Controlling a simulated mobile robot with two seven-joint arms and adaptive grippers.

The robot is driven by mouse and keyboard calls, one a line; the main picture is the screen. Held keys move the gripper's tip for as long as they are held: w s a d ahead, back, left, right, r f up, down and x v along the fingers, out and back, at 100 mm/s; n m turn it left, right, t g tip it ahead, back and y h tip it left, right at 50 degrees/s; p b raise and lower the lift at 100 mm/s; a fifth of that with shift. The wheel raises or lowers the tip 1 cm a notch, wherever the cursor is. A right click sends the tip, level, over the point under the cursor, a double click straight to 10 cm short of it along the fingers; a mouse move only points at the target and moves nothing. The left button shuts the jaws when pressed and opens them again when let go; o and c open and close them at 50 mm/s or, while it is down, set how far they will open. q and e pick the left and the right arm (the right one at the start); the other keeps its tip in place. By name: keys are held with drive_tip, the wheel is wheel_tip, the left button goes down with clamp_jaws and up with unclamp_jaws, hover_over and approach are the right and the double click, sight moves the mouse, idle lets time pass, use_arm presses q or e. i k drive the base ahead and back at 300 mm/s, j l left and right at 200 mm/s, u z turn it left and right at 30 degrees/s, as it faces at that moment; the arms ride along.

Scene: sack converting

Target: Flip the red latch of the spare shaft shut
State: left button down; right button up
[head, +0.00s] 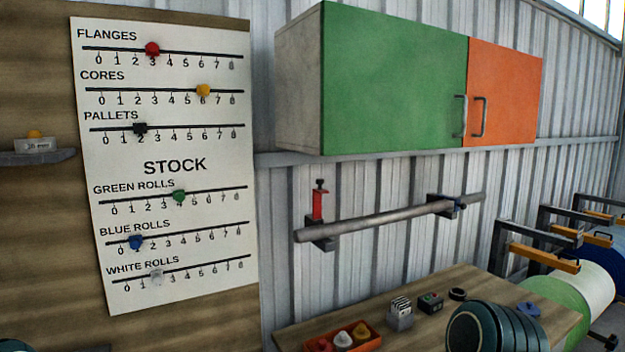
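The spare shaft (375,219) is a grey bar lying across two dark wall brackets below the cabinet, its right end higher in the picture. The red latch (319,205) stands upright above the left bracket (321,238), with a dark knob at its top, and is not folded over the shaft. Neither of my grippers shows in the head view.
A wooden table (300,332) stands below the shaft, with an orange tray (372,340) and small items. The green and orange cabinet (395,80) hangs above. A STOCK board (170,240) is at left, rolls (565,300) at right. Space directly before the shaft looks clear.

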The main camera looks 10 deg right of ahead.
sight(319, 185)
drive_tip(key=i+j+z, duration=0.15)
drive_tip(key=j, duration=0.15)
drive_tip(key=i+j+z, duration=0.25)
drive_tip(key=j, duration=0.35)
drive_tip(key=i+j, duration=0.25)
drive_tip(key=i+j+z, duration=0.1)
drive_tip(key=j, duration=0.25)
drive_tip(key=i, duration=0.1)
